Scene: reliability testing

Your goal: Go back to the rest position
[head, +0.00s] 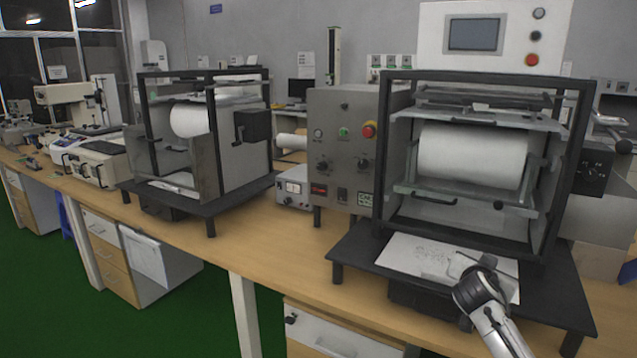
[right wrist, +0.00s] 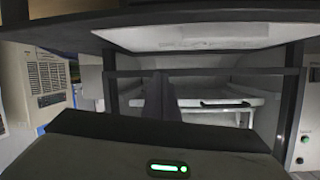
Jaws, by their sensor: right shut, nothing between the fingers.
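My right arm comes in from the bottom right in the head view. Its gripper (head: 481,268) is over the front of the black base of the near test machine, above a white printed sheet (head: 405,254). The gripper is shut and empty; its fingers are small and hard to make out in the head view. In the right wrist view the dark fingers (right wrist: 160,96) show above my gripper body with its green light. My left gripper is not in view.
The near machine has a black frame (head: 567,170) around a white roll (head: 472,155). A control box (head: 342,150) with a red button stands left of it. A second roll machine (head: 205,150) stands further left on the wooden bench (head: 270,240). Green floor (head: 60,310) lies in front.

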